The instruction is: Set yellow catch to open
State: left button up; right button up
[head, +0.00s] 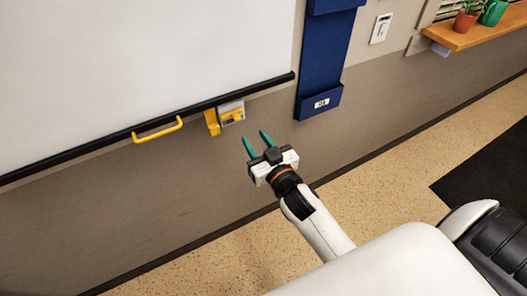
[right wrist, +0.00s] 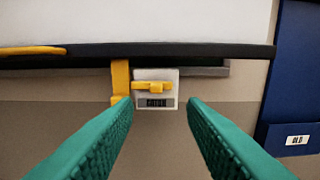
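The yellow catch (head: 232,116) sits on a small pale plate on the wall, just under the black bottom bar of the white screen. In the right wrist view the catch (right wrist: 152,87) is a yellow horizontal bar with a knob, above a small dark label too small to read surely. A yellow bracket (right wrist: 121,82) is directly left of the plate. My right gripper (head: 256,138) is open and empty, its two green fingers pointing at the wall, apart from the catch. In the right wrist view the catch lies between the fingertips, farther off. My left gripper is not in view.
A yellow handle (head: 158,130) hangs below the white screen (head: 130,60), left of the catch. A blue wall holder (head: 325,60) is to the right. A wooden shelf (head: 480,32) with plants is at upper right. The wall below the catch is clear.

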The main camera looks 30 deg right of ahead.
jog(key=s, duration=0.3)
jog(key=shift+s+d, duration=0.1)
jog(key=shift+s, duration=0.2)
jog(key=s+f+g, duration=0.3)
jog(key=s+f, duration=0.1)
jog(key=f, duration=0.8)
jog(key=s+f+n+g, duration=0.1)
jog(key=s+f+g, duration=0.2)
jog(key=f, duration=1)
jog(key=s+f+g, duration=0.3)
jog(key=s+f, duration=0.1)
jog(key=f, duration=0.8)
jog(key=s+f+g, duration=0.2)
jog(key=s+f, duration=0.3)
jog(key=s, duration=0.4)
jog(key=s+d+f+g, duration=0.1)
jog(key=s+f+g, duration=0.2)
jog(key=s+f, duration=0.3)
jog(key=s+d+f+n+g, duration=0.1)
jog(key=s+f+g, duration=0.2)
jog(key=s, duration=0.9)
notch_tip(320, 180, down, 3)
jog(key=shift+r+h, duration=0.1)
jog(key=shift+h, duration=0.2)
jog(key=shift+d, duration=0.1)
